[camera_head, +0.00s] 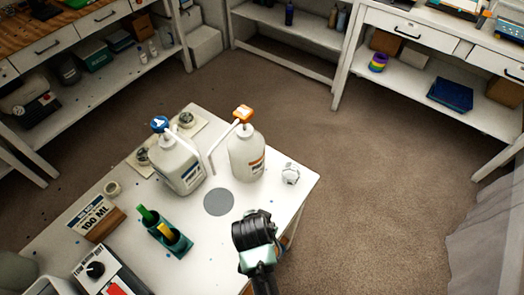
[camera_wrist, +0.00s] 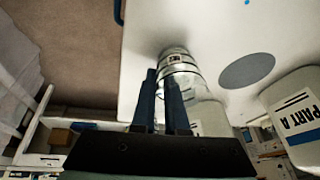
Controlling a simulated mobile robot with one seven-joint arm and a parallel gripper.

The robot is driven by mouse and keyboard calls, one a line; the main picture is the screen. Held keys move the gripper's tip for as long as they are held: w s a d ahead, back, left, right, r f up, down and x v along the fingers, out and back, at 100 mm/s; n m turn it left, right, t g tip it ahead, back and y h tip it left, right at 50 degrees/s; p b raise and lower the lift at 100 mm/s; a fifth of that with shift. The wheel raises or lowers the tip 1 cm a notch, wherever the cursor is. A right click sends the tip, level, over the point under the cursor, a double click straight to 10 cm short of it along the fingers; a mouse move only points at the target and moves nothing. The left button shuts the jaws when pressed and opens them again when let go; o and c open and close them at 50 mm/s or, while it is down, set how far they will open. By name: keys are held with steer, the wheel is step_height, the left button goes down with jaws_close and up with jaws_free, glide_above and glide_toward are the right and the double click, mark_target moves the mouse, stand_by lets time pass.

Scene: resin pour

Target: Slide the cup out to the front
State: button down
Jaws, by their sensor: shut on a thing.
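My gripper (camera_head: 255,232) is over the front right edge of the white table, to the lower right of a grey disc (camera_head: 219,202). In the wrist view, the clear cup (camera_wrist: 182,66) with dark bands and a small label is at the tips of my two dark fingers (camera_wrist: 164,82). The fingers are close together and shut on it; exactly how they grip its wall is hard to tell. The cup is beside the grey disc (camera_wrist: 247,70), apart from it. In the head view my gripper hides the cup.
An orange-capped pump bottle (camera_head: 246,155) and a blue-capped one (camera_head: 180,165) stand behind the disc. A small whitish object (camera_head: 291,173) is near the right edge. A green holder (camera_head: 172,240), a 100 ML sign (camera_head: 95,217) and a scale (camera_head: 105,270) fill the left. Floor is open right.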

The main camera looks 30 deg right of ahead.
steer(key=c, duration=0.9)
jaws_free()
steer(key=shift+o, duration=0.2)
steer(key=shift+r, duration=0.1)
steer(key=v, duration=1.2)
steer(key=shift+r, duration=0.35)
steer(key=shift+a, duration=0.1)
